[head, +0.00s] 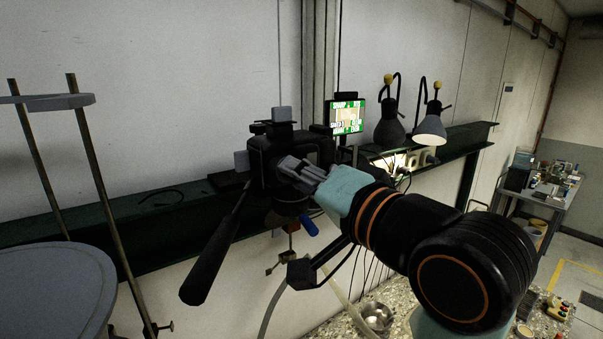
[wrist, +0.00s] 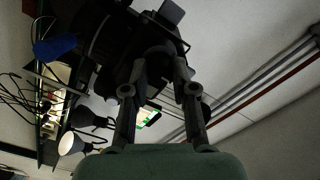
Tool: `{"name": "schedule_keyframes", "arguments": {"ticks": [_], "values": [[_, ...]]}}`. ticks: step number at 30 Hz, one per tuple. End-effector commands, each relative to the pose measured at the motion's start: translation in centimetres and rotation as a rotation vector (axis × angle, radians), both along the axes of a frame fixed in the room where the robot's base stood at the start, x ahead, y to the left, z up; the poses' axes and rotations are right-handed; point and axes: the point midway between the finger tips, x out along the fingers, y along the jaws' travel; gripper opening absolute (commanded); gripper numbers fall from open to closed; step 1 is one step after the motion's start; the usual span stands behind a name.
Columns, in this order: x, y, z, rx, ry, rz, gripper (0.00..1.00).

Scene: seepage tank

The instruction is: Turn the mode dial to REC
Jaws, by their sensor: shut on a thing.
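A black camera (head: 262,150) sits on a mount at the dark green beam, with a grey block on top. My gripper (head: 292,164) reaches the camera's right side from the front right, its fingers against the body. In the wrist view, the two fingers of my gripper (wrist: 158,62) close on a dark round part of the camera (wrist: 150,38), which appears to be the mode dial. The dial's markings, including REC, are hidden or too dark to read, so its setting cannot be told.
A black pan handle (head: 212,262) slants down left of the camera. A small lit screen (head: 346,117) stands behind on the right, near two lamps (head: 430,128). A round grey tank top (head: 50,290) and metal rods are at left. A blue knob (head: 309,224) hangs below.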

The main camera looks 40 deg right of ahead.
Motion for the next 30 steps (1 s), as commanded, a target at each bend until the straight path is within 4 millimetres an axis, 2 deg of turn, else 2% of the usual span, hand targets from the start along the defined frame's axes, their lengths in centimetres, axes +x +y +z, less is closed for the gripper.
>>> {"name": "schedule_keyframes", "arguments": {"ticks": [12, 24, 30], "values": [[-0.02, -0.01, 0.28, 0.259, -0.043, 0.000, 0.01], [-0.04, 0.00, 0.12, 0.298, -0.050, -0.001, 0.01], [-0.03, -0.01, 0.35, 0.397, -0.065, 0.000, 0.01]]}}
